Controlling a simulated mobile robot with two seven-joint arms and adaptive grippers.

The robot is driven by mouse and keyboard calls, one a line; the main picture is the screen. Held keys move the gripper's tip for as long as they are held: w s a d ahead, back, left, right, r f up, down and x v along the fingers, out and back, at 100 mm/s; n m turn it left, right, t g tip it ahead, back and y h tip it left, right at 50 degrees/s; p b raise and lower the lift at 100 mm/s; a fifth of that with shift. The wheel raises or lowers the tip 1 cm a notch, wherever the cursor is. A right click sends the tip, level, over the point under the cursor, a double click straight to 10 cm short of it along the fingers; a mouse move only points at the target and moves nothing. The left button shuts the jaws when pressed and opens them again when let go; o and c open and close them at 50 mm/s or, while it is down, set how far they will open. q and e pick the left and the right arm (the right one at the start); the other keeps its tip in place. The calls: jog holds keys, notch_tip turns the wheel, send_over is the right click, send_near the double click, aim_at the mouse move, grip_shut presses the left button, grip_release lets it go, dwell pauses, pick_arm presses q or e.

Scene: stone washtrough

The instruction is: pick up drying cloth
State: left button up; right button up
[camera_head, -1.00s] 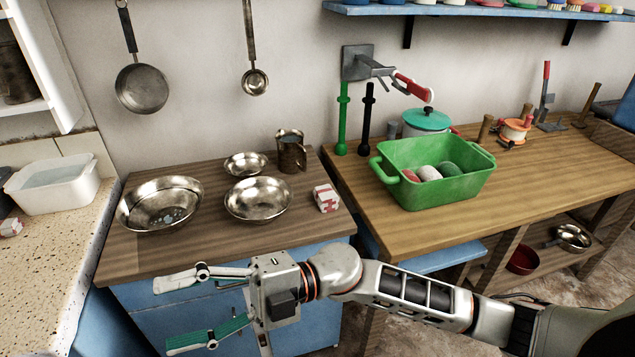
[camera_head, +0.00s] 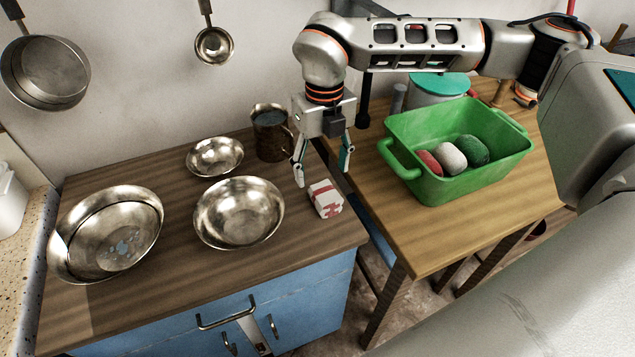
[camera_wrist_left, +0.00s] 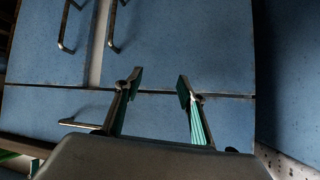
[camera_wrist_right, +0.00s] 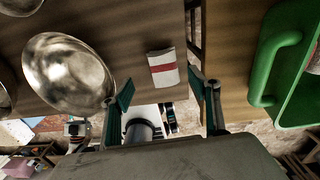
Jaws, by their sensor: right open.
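The drying cloth (camera_head: 325,199), a small folded white cloth with red stripes, lies on the dark wooden counter near its right edge. It also shows in the right wrist view (camera_wrist_right: 163,67), ahead of the fingers. My right gripper (camera_head: 322,176) points down, open and empty, above and just behind the cloth in the head view, apart from it. Its fingers show in the right wrist view (camera_wrist_right: 165,95), spread wide. My left gripper (camera_wrist_left: 160,85) is open and empty in the left wrist view, facing the blue cabinet front; it is not in the head view.
Metal bowls (camera_head: 239,212) stand left of the cloth, and a metal mug (camera_head: 271,135) stands behind it, close to the right gripper. A green basin (camera_head: 455,185) with rolled cloths sits on the lighter table (camera_head: 440,235) to the right. A gap separates counter and table.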

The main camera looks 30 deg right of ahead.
aim_at(325, 192)
jog(key=shift+w+d+f, duration=0.1)
jog(key=shift+d, duration=0.15)
jog(key=f, duration=0.5)
jog(key=s+f, duration=0.1)
jog(key=f, duration=0.1)
jog(key=shift+f, duration=0.15)
jog(key=c, duration=1.1)
